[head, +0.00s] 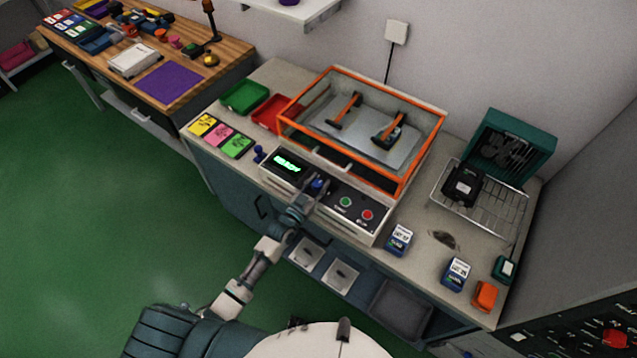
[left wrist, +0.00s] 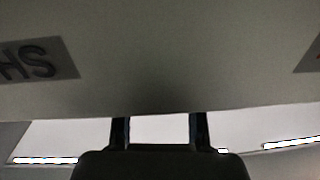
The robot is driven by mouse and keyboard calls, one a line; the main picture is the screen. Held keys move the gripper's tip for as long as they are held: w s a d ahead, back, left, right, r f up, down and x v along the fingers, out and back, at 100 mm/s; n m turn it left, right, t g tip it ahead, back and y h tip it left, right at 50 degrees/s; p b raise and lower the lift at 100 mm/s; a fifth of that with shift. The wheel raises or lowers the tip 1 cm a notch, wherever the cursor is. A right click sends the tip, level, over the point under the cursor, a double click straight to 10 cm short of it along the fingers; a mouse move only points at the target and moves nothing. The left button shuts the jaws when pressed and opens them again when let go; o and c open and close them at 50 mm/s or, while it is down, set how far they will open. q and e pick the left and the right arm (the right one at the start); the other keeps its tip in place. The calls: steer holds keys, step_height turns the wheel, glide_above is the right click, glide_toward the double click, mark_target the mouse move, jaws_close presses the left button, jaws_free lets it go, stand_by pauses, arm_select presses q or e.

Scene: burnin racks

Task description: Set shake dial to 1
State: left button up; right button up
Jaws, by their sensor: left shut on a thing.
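The shaker machine has a sloped control panel (head: 333,198) with a lit green display (head: 287,162), a green button (head: 345,202) and a red button (head: 367,215). A blue dial (head: 317,184) sits on the panel between the display and the green button. My left gripper (head: 312,188) is at the dial and shut on it, hiding part of it. The dial's marks and setting are too small to read. In the left wrist view the two gripper fingers (left wrist: 160,130) reach up to a pale surface, and the dial is not visible there. My right gripper is not in view.
An orange-framed clear box (head: 420,150) with tools inside stands behind the panel. Green (head: 243,96) and red (head: 270,112) trays lie left of it. A wire rack (head: 500,208), teal fan unit (head: 515,145) and small labelled boxes (head: 399,239) stand to the right.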

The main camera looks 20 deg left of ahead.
arm_select(q)
steer(key=shift+s+f, duration=0.15)
steer(key=shift+f, duration=0.25)
steer(key=o, duration=1)
steer(key=shift+o, duration=0.8)
steer(key=shift+r, duration=0.15)
steer(key=v, duration=1.2)
